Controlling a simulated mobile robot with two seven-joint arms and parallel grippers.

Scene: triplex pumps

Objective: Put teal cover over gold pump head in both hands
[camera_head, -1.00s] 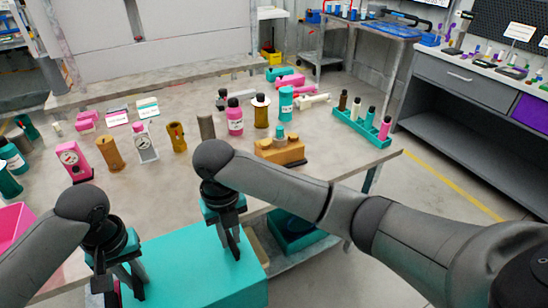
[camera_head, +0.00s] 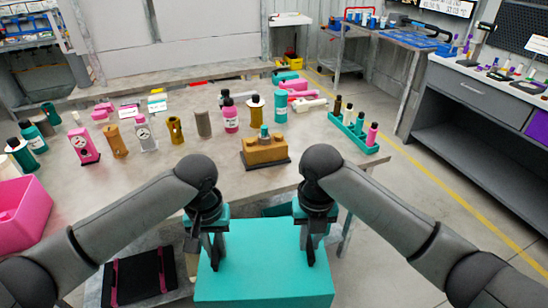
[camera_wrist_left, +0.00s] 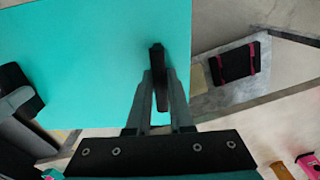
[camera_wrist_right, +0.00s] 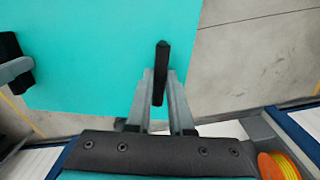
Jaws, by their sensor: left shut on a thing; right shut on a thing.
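The teal cover (camera_head: 265,268) is a large plain box held in front of the table's near edge, low in the head view. My left gripper (camera_head: 214,252) is shut on a black handle at the cover's left side. My right gripper (camera_head: 313,246) is shut on the handle at its right side. The handles show between the fingers in the left wrist view (camera_wrist_left: 157,82) and right wrist view (camera_wrist_right: 160,75). The gold pump head (camera_head: 262,153) sits on a black base on the table, beyond the cover and apart from it. A small teal-topped part stands on it.
The grey table (camera_head: 210,155) carries several bottles and pumps behind the gold head. A teal rack (camera_head: 355,133) of bottles stands right of it, and a pink bin (camera_head: 22,212) is at the left. A black tray with pink strips (camera_head: 140,277) lies lower left.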

